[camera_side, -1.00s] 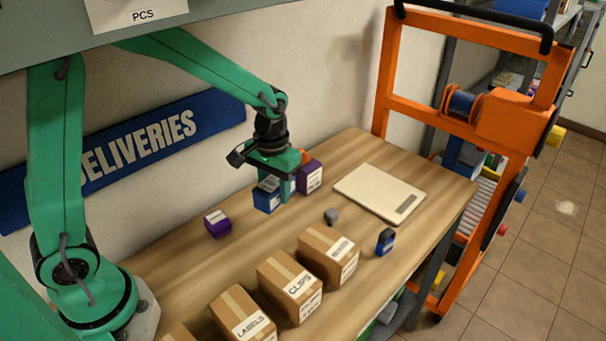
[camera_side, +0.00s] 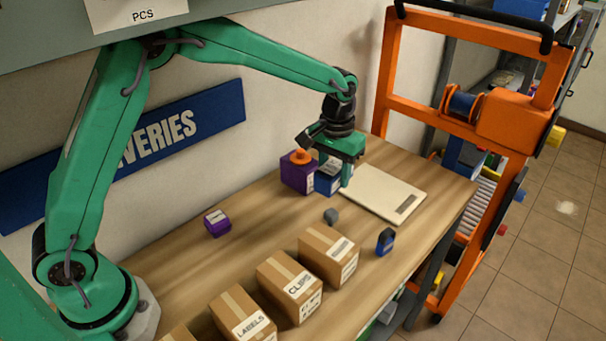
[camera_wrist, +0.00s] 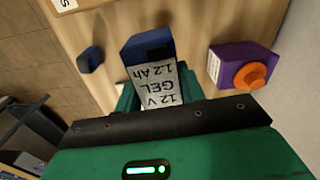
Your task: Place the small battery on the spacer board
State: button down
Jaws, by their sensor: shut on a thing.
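My gripper (camera_side: 345,168) is shut on a blue battery (camera_side: 327,182) with a white label. In the wrist view the battery (camera_wrist: 150,65) stands out between the green fingers, and its label reads 12 V GEL 1.2 Ah. A flat cream board (camera_side: 378,192) with a grey strip, apparently the spacer board, lies on the bench. The battery is at the board's left end in the side view. I cannot tell whether it touches the board or hangs above it.
A purple block (camera_side: 296,173) with an orange knob stands just left of the battery. Several cartons (camera_side: 290,285) line the front. An orange frame (camera_side: 385,70) stands at right.

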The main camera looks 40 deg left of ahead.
jog(key=w+d, duration=0.4)
jog(key=m, duration=0.1)
send_over(358, 195)
notch_tip(358, 195, down, 6)
jog(key=shift+f, duration=0.25)
dwell(0.7)
jog(key=shift+f, duration=2)
jog(key=shift+f, duration=0.1)
jog(key=c, duration=0.9)
grip_release()
jog(key=shift+s+f, duration=0.1)
jog(key=shift+f, duration=0.05)
jog(key=shift+o, duration=0.2)
jog(key=shift+r, duration=0.2)
